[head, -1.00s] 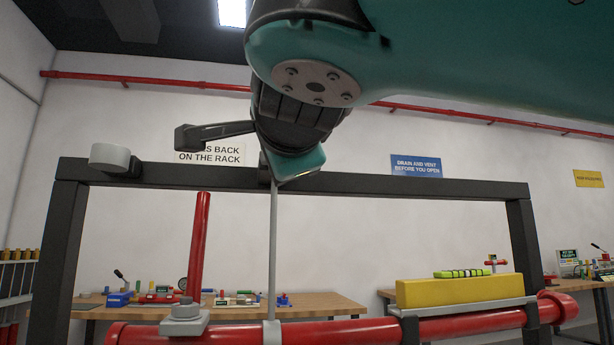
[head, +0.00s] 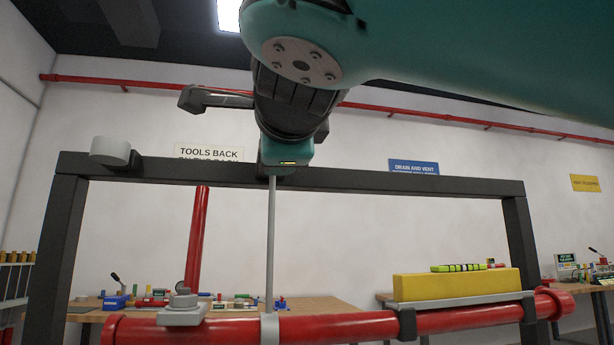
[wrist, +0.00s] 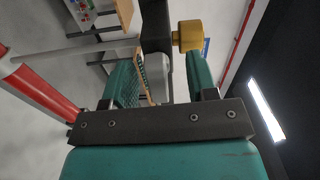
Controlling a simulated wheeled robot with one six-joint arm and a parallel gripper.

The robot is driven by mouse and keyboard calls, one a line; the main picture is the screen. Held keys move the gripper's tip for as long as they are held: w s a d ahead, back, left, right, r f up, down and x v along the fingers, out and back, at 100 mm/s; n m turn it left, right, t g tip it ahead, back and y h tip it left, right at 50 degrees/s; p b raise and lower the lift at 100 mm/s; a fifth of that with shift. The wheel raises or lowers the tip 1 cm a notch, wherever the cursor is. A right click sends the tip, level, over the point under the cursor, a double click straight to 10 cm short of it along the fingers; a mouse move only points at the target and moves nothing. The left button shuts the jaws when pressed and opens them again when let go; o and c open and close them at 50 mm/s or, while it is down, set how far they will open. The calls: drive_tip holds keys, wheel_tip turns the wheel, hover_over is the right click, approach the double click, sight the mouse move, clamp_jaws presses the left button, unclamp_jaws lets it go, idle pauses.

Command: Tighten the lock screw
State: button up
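A brass-coloured round knob (wrist: 188,36), which looks like the lock screw, shows in the wrist view beside the dark beam, just past the tip of one teal finger. In the head view it is hidden, probably behind my gripper (head: 286,155), which is at the crossbeam directly above the thin grey rod (head: 270,240). In the wrist view the two teal fingers of my gripper (wrist: 160,66) stand apart. A grey part (wrist: 165,76) of the fixture shows between or beyond them; I cannot tell whether they touch it. The knob is not between the fingers.
The dark frame (head: 400,183) spans the view above the red pipe (head: 350,328). A grey cylinder (head: 109,151) sits on the crossbeam's left. Benches stand behind.

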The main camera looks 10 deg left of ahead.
drive_tip(key=shift+b+v, duration=0.9)
drive_tip(key=shift+v, duration=2.1)
drive_tip(key=shift+f, duration=0.1)
